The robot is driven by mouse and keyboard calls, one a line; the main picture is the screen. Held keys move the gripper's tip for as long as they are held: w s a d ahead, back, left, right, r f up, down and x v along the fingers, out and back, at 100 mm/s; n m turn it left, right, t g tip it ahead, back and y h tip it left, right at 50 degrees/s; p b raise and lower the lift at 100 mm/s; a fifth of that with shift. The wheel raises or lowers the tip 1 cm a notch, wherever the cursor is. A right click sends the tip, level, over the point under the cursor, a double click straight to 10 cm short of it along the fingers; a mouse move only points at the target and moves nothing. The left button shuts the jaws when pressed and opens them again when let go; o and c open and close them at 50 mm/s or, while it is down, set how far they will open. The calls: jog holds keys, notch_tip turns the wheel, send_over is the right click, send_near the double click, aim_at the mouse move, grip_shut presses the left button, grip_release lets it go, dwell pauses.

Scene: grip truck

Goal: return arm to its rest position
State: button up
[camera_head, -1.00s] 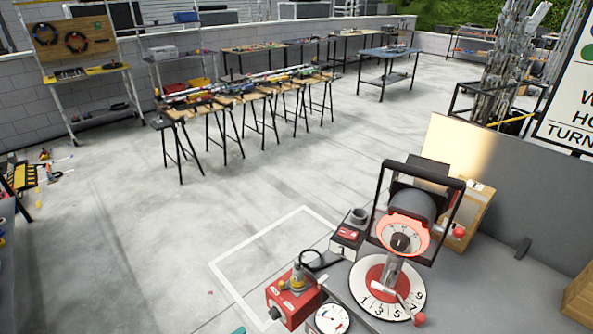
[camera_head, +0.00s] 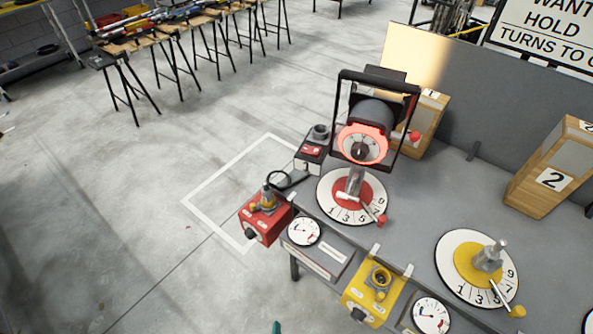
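My gripper is not in clear view. A small teal tip (camera_head: 276,327) shows at the bottom edge; I cannot tell whether it belongs to my arm. No part that is surely my arm shows, so its pose is hidden. A black-framed lamp (camera_head: 374,108) with a glowing red ring stands upright on the grey bench, above a red and white numbered dial (camera_head: 330,205).
The grey bench (camera_head: 440,195) fills the right side, with a yellow-centred dial (camera_head: 460,288), a red control box (camera_head: 262,226), a yellow box (camera_head: 358,306) and a wooden block marked 2 (camera_head: 550,179). Concrete floor (camera_head: 120,200) at left is clear. Trestle tables (camera_head: 165,40) stand behind.

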jog(key=s+d+r+m+t, duration=0.2)
jog(key=s+d+r+m, duration=0.1)
jog(key=r, duration=0.5)
jog(key=s+d+r+m+t, duration=0.1)
jog(key=s+d+r+m, duration=0.1)
jog(key=r, duration=0.7)
jog(key=s+d+r+m+t, duration=0.2)
jog(key=s+r, duration=0.3)
jog(key=r, duration=0.3)
jog(key=shift+s+d+r+m+t, duration=0.2)
jog(key=shift+d+r+m+t, duration=0.1)
jog(key=shift+d+m, duration=0.6)
